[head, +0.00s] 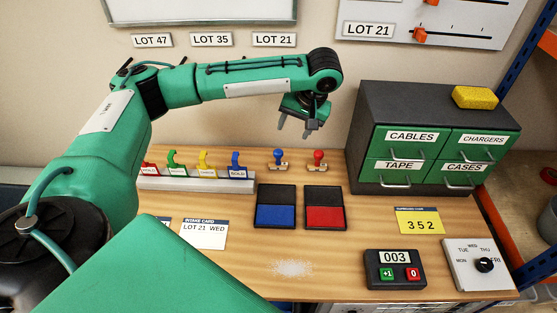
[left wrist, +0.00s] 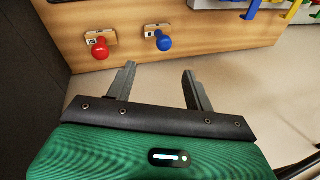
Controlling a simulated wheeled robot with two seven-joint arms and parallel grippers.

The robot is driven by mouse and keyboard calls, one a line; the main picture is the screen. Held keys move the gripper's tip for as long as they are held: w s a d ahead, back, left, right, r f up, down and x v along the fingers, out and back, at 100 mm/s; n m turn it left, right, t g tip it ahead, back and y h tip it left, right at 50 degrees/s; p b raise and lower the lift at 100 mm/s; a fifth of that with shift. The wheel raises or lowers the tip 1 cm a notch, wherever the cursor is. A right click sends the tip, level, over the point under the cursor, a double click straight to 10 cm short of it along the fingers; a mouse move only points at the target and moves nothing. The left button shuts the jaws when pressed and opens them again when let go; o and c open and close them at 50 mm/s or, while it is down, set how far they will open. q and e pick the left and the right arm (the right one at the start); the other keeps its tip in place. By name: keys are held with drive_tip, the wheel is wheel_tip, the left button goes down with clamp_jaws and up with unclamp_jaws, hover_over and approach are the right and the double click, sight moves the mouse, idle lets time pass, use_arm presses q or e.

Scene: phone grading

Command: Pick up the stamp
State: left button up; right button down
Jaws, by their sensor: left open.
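Two stamps stand near the back edge of the wooden table. The blue-handled stamp (head: 279,156) is on the left and the red-handled stamp (head: 319,157) is on the right. In the left wrist view the red stamp (left wrist: 101,50) is at the left and the blue stamp (left wrist: 163,41) lies beyond the fingers. My left gripper (head: 295,128) is open and empty, above and behind the stamps, apart from both. Its two fingers also show in the left wrist view (left wrist: 158,75). My right gripper is not in view.
A blue ink pad (head: 276,215) and a red ink pad (head: 324,217) lie in front of the stamps. A rack of coloured hooks (head: 200,183) is at left, a drawer cabinet (head: 365,130) at right. A counter (head: 394,257) and dial box (head: 465,278) sit front right.

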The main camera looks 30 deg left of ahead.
use_arm(q)
drive_tip(key=p, duration=0.1)
hover_over(280, 151)
drive_tip(key=d, duration=0.3)
wheel_tip(280, 151, down, 6)
drive_tip(key=shift+s+a+f+p, duration=0.1)
drive_tip(key=shift+a+f+p, duration=0.45)
drive_tip(key=shift+a+f, duration=0.05)
drive_tip(key=p+x, duration=0.1)
drive_tip(key=x, duration=0.2)
drive_tip(key=shift+s+a+f, duration=0.1)
drive_tip(key=shift+a+f, duration=0.25)
drive_tip(key=shift+f, duration=0.3)
drive_tip(key=shift+c, duration=0.2)
clamp_jaws()
